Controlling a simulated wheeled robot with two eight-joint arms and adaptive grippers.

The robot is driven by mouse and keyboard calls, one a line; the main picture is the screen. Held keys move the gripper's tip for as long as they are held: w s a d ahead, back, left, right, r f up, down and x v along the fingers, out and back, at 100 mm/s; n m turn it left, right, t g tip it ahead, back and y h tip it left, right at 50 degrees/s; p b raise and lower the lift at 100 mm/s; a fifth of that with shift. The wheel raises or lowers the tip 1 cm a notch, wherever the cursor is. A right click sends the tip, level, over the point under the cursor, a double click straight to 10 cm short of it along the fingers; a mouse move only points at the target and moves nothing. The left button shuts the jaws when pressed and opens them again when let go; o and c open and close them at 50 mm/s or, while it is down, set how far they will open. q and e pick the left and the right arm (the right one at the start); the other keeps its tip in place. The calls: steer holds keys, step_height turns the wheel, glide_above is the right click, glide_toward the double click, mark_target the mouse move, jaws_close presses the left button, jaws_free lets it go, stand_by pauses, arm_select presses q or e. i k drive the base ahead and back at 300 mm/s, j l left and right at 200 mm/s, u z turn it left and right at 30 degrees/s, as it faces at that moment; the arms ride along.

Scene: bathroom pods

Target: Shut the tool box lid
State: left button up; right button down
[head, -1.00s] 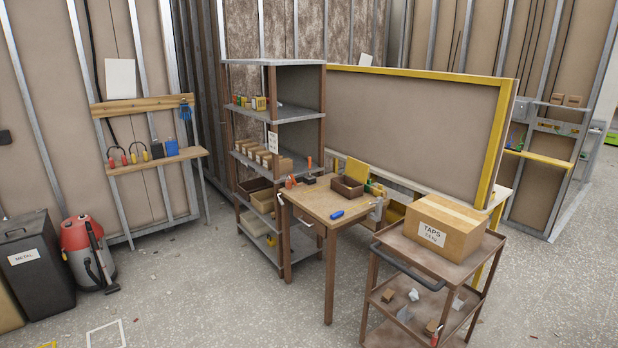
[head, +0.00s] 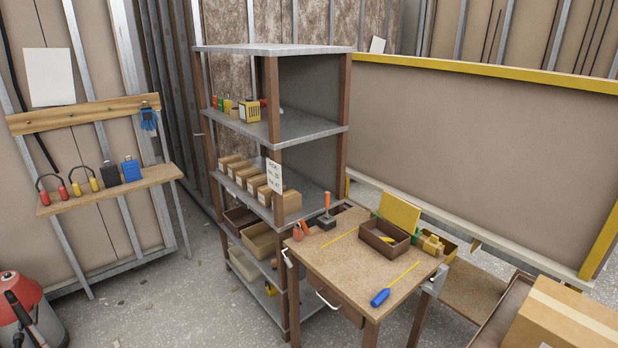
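A brown open box (head: 372,250), which looks like the tool box, stands on the wooden work table (head: 340,268) in the head view. Something yellow lies inside it. A yellow panel (head: 400,213) stands raised and tilted just behind the box and looks like its lid, opened. I cannot tell whether the panel is hinged to the box. Neither of my grippers is in view.
A shelf rack (head: 272,130) adjoins the table's left. A cardboard box (head: 565,318) is at the lower right.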

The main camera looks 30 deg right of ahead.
mark_target(404, 215)
steer(key=i+z, duration=0.15)
steer(key=i, duration=0.4)
steer(key=i+j+z, duration=0.15)
steer(key=i, duration=0.4)
